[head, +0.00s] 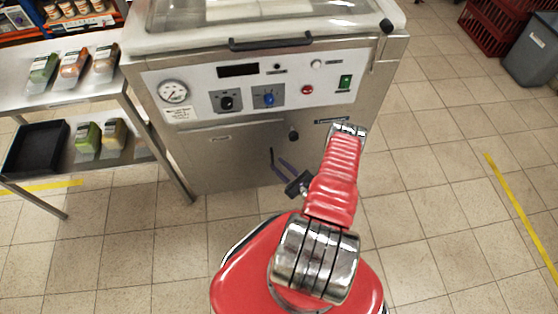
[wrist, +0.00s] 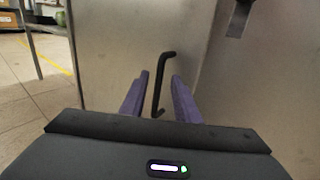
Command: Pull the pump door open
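The pump door (head: 222,158) is the lower front panel of the steel vacuum machine, and it looks closed or nearly so. It also shows in the wrist view (wrist: 115,40). Its handle (head: 272,157) is a thin dark bar near the panel's right side. In the wrist view the handle (wrist: 160,82) stands upright between my purple fingers. My gripper (head: 284,168) is open at the door front. In the wrist view my gripper (wrist: 160,78) shows a gap on each side of the bar.
A steel side table (head: 62,98) with packs and a black tray (head: 36,148) stands left of the machine. A red crate (head: 490,28) and a grey bin (head: 532,55) are at the far right. The tiled floor (head: 430,200) to the right is clear.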

